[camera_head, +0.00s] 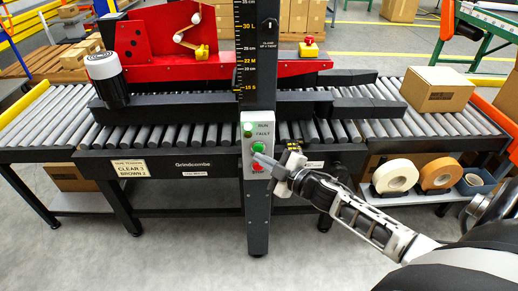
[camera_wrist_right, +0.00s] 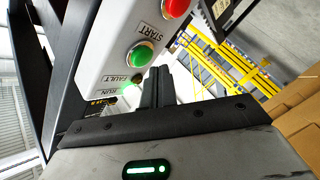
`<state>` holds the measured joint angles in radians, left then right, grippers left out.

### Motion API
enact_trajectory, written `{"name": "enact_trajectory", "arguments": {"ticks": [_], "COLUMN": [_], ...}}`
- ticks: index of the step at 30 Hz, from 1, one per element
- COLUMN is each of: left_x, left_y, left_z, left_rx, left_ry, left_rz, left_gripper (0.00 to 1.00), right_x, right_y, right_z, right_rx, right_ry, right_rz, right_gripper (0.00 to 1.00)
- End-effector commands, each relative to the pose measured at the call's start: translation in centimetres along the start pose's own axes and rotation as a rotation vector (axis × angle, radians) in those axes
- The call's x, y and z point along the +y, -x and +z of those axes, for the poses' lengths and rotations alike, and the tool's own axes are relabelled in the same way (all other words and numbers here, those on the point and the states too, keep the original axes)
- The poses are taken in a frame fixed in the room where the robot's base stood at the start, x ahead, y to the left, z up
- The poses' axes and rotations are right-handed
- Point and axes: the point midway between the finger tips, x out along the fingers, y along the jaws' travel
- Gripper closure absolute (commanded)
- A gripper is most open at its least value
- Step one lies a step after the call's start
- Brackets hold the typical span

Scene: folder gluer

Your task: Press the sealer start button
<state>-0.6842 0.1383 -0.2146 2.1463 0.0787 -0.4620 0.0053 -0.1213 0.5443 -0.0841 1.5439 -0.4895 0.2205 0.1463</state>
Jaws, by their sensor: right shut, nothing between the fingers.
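The sealer's control box (camera_head: 257,130) is pale grey and fixed to the dark upright post. Its green START button (camera_head: 258,147) sits above a red button (camera_head: 257,168). The wrist view shows the green START button (camera_wrist_right: 140,55) and the red button (camera_wrist_right: 175,8) close up. My left gripper is not in view.
RUN and FAULT lamps sit above the buttons; a green glow (camera_wrist_right: 126,88) shows by RUN. A roller conveyor (camera_head: 215,134) runs behind the post, with a cardboard box (camera_head: 437,90) at right. The floor in front is clear.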

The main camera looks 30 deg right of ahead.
Motion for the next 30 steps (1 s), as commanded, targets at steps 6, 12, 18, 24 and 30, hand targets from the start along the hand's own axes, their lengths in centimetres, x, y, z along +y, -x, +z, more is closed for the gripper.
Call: {"name": "enact_trajectory", "arguments": {"ticks": [6, 12, 18, 24, 30], "left_x": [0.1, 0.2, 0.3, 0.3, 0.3], "left_y": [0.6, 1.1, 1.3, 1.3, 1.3], "left_z": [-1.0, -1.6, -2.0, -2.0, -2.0], "left_rx": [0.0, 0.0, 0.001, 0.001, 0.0], "left_ry": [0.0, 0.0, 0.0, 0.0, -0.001], "left_rz": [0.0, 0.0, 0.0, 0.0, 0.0], "left_gripper": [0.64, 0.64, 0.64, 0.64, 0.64], "right_x": [-0.9, -1.9, -2.8, -3.0, -3.0], "right_y": [1.5, 2.9, 3.9, 4.1, 4.1], "right_z": [-1.2, -2.2, -2.9, -3.0, -3.0], "right_rx": [-0.001, -0.002, 0.0, 0.0, 0.0], "right_ry": [-0.004, -0.003, -0.002, 0.0, 0.0], "right_rz": [-0.001, -0.001, 0.0, 0.0, 0.0], "right_gripper": [1.0, 1.0, 1.0, 1.0, 1.0]}}
